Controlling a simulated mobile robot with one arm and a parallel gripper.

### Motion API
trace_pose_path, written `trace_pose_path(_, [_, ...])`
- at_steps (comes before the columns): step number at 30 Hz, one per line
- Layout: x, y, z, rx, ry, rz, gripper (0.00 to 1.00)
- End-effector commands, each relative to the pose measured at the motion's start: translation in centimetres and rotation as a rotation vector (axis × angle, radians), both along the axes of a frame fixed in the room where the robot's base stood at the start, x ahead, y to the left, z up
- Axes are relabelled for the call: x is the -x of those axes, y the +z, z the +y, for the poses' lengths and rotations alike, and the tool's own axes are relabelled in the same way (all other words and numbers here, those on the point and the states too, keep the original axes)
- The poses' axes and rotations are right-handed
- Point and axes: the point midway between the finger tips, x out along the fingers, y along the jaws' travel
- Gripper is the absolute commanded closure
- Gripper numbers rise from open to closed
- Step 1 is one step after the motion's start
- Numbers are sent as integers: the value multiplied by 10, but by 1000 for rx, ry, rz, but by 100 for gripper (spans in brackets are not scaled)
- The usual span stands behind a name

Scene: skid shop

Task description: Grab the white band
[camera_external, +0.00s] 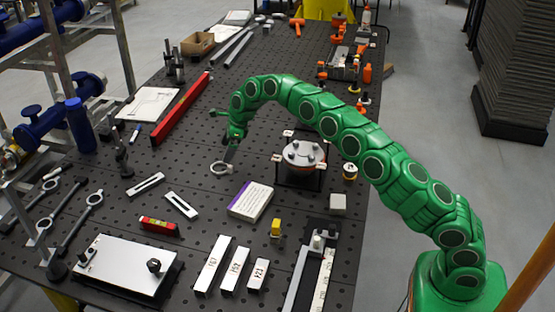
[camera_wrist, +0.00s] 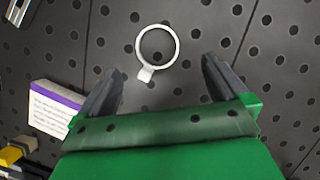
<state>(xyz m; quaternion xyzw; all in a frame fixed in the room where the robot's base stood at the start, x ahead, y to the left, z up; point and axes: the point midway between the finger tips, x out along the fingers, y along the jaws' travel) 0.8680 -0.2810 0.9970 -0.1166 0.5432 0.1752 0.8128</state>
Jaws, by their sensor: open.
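The white band (camera_external: 221,168) is a thin ring with a small tab, lying flat on the dark perforated table. In the wrist view the white band (camera_wrist: 138,49) lies ahead of the fingertips, roughly centred between them, with its tab pointing toward my gripper. My gripper (camera_wrist: 157,75) is open and empty, its two dark fingers spread on either side. In the external view my gripper (camera_external: 230,154) hangs at the end of the green arm, just above and behind the band. No contact with the band shows.
A white book with a purple edge (camera_external: 250,201) lies in front of the band; it also shows in the wrist view (camera_wrist: 53,108). A round flanged part on a stand (camera_external: 304,153) stands to the right. Slotted metal bars (camera_external: 181,204) lie to the left. The table directly around the band is clear.

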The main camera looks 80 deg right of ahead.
Motion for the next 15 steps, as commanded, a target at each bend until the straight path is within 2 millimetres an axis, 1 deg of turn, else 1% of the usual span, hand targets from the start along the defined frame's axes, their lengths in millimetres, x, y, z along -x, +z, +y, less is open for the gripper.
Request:
trace_pose_path(3, [-4,-12,2,0,1,1,0])
trace_pose_path(10, [-8,-24,5,1,2,2,0])
trace_pose_path(15, [-14,-44,11,0,2,1,0])
